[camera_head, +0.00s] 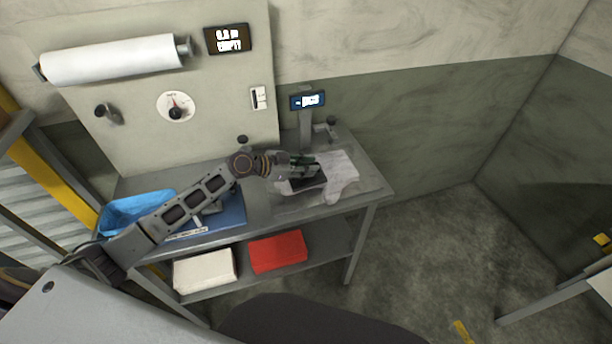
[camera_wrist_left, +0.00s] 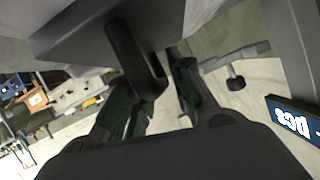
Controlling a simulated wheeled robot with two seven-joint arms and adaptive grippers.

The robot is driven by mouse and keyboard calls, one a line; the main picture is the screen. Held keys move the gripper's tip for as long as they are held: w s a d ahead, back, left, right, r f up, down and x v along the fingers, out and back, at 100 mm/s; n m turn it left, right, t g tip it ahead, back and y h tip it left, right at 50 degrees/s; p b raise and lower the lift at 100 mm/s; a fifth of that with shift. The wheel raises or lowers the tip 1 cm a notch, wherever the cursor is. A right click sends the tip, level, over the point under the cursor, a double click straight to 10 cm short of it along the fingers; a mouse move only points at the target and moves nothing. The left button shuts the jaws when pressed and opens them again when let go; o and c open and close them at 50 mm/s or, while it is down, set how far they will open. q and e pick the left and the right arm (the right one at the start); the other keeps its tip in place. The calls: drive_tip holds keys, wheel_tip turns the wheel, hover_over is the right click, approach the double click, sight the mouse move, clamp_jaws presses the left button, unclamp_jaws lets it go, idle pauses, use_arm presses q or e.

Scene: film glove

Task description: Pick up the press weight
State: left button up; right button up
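The press weight (camera_head: 308,184) is a dark block on the white glove (camera_head: 338,170) at the right of the bench. In the left wrist view its dark block (camera_wrist_left: 100,24) carries a thick black bar handle (camera_wrist_left: 132,58). My left gripper (camera_head: 300,160) is just above the weight. In the left wrist view its green-dark fingers (camera_wrist_left: 154,90) stand apart on either side of the handle, with a small gap visible on the right; contact on the left is unclear. My right gripper is out of view.
A post with a small screen (camera_head: 308,100) stands behind the glove. A blue tray (camera_head: 135,208) and a blue mat (camera_head: 228,212) are at the bench's left. A white box (camera_head: 204,270) and a red box (camera_head: 278,252) sit on the lower shelf. A paper roll (camera_head: 112,60) hangs on the panel.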

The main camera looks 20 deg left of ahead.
use_arm(q)
clamp_jaws()
drive_tip(key=shift+r, duration=0.2)
drive_tip(key=shift+r+b, duration=0.55)
drive_tip(key=shift+r, duration=4.4)
